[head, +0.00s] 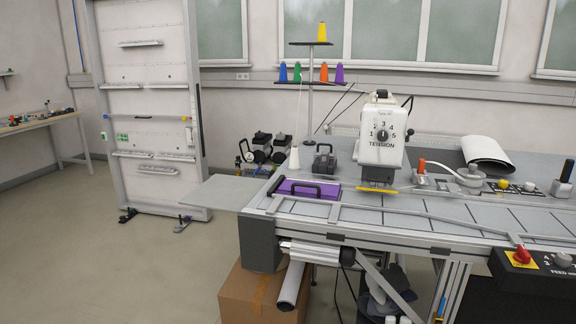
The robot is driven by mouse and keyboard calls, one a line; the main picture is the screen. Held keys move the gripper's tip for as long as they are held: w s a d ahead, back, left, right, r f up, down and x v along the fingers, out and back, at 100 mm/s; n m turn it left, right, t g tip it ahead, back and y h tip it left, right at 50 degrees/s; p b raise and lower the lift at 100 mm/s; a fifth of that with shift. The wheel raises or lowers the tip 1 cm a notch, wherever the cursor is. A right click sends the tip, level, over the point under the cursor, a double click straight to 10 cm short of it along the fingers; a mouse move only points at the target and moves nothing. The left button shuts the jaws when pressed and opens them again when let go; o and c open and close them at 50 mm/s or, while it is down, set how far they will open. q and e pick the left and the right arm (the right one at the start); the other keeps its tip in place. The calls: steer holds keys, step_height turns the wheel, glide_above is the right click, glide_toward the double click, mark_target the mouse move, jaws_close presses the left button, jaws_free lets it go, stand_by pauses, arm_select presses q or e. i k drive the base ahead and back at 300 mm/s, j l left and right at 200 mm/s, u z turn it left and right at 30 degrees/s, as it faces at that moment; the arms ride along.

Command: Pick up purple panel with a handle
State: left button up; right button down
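The purple panel (288,189) lies flat on the left end of the workbench, next to the metal rail along the table's front edge. Neither of my grippers shows in the head view.
The workbench (420,226) carries a white machine head marked TENSION (381,135), a black-handled block (325,160), a white cone (294,158) and a thread stand (310,100). A grey side shelf (223,191) juts out left. A cardboard box (250,296) sits below. The floor at left is clear.

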mark_target(328, 191)
steer(key=i+j+z, duration=0.7)
steer(key=i+j, duration=0.2)
steer(key=i+j+z, duration=0.35)
steer(key=j, duration=0.3)
